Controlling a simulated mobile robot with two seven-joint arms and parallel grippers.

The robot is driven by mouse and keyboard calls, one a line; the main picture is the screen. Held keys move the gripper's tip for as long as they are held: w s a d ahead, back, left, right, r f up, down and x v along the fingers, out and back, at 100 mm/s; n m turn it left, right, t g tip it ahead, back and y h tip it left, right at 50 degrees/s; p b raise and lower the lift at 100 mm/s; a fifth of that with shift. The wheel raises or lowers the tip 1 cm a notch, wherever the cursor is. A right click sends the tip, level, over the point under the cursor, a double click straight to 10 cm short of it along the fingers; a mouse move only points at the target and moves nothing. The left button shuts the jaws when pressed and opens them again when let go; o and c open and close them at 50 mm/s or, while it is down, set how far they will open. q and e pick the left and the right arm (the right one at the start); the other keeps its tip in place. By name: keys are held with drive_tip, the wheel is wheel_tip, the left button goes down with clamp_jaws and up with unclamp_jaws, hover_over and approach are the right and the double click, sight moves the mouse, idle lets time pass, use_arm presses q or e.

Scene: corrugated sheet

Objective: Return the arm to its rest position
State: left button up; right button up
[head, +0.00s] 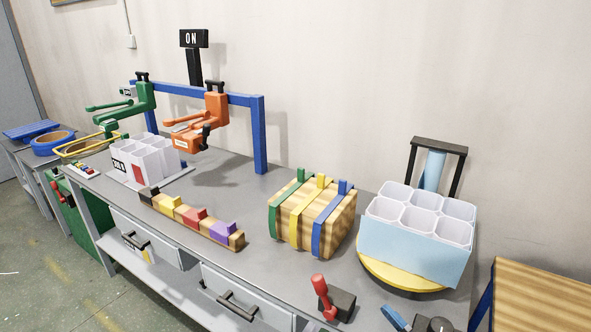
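Neither of my arms nor my grippers shows in the head view. No arm part of mine that I can be sure of is in the picture, so its pose cannot be seen.
A long grey workbench (220,171) carries a striped wooden block (285,238), a light-blue bin (400,250) on a yellow disc (377,274), a coloured block row (168,208) and a red lever (321,291). A blue frame (260,135) holds green (140,100) and orange (215,110) devices.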

drive_tip(key=s+d+f+m+g+h, duration=0.2)
drive_tip(key=s+f+m+g+h, duration=0.25)
drive_tip(key=f, duration=0.55)
drive_tip(key=s+d+f+m+g+h, duration=0.25)
drive_tip(key=s+f+m+h, duration=0.2)
drive_tip(key=s+f, duration=0.45)
use_arm(q)
wheel_tip(320, 180, up, 14)
drive_tip(key=s+a+p, duration=0.1)
drive_tip(key=p, duration=1.6)
drive_tip(key=shift+a+m+p, duration=0.25)
drive_tip(key=shift+m+p, duration=0.05)
drive_tip(key=shift+p, duration=0.1)
use_arm(e)
wheel_tip(320, 180, up, 13)
drive_tip(key=d+t, duration=0.1)
drive_tip(key=shift+w+r+n+h, duration=0.2)
drive_tip(key=shift+n+h, duration=0.1)
drive_tip(key=shift+n, duration=0.1)
use_arm(q)
drive_tip(key=shift+d+r, duration=0.1)
drive_tip(key=shift+r, duration=0.15)
use_arm(e)
drive_tip(key=shift+d, duration=0.1)
